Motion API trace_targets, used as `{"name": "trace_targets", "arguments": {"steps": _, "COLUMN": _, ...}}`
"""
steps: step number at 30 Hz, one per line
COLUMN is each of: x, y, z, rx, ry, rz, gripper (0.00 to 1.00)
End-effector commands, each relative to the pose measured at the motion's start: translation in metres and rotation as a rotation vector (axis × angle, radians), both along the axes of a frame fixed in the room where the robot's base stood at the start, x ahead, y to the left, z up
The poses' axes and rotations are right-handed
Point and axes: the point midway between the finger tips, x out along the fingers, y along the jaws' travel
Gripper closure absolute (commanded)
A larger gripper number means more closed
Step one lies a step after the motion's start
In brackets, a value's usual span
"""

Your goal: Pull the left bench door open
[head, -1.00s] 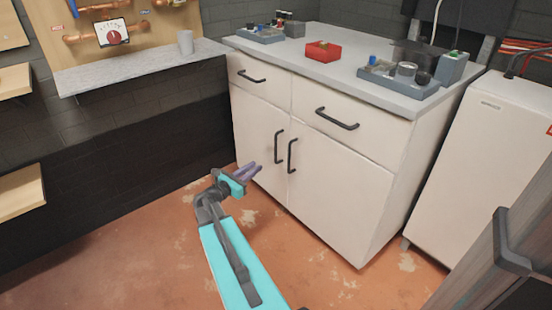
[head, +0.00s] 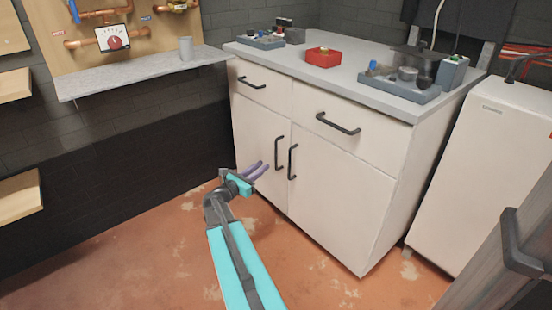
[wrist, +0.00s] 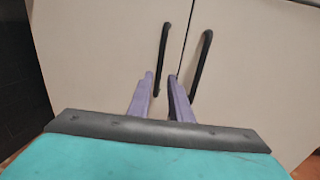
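The left bench door (head: 255,135) is shut and flush with the white bench front. Its black bar handle (head: 279,157) stands upright near the seam with the right door. My gripper (head: 260,168) is just in front of the left door, left of this handle in the head view. Its purple fingers are apart and hold nothing. In the wrist view the left handle (wrist: 162,55) lies ahead of the gap between the fingertips (wrist: 161,82), its lower end showing between them. Contact cannot be told.
The right door's handle (head: 292,162) is close beside the left one; in the wrist view its lower part (wrist: 196,75) is near the right finger. Drawers with handles (head: 338,124) are above. A grey shelf (head: 140,72) is at left. The floor left of the bench is clear.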

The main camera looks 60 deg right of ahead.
Motion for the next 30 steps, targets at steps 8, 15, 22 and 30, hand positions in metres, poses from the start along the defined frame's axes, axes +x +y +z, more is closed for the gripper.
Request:
{"name": "trace_targets", "arguments": {"steps": 8, "x": -0.005, "y": -0.042, "z": -0.002, "rx": -0.001, "ry": -0.001, "rz": -0.002, "gripper": 0.81}}
{"name": "trace_targets", "arguments": {"steps": 15, "x": -0.009, "y": -0.076, "z": -0.002, "rx": -0.001, "ry": -0.001, "rz": -0.002, "gripper": 0.81}}
{"name": "trace_targets", "arguments": {"steps": 22, "x": -0.012, "y": -0.098, "z": -0.001, "rx": 0.000, "ry": -0.001, "rz": -0.001, "gripper": 0.81}}
{"name": "trace_targets", "arguments": {"steps": 30, "x": -0.013, "y": -0.103, "z": 0.000, "rx": 0.000, "ry": -0.001, "rz": 0.000, "gripper": 0.81}}
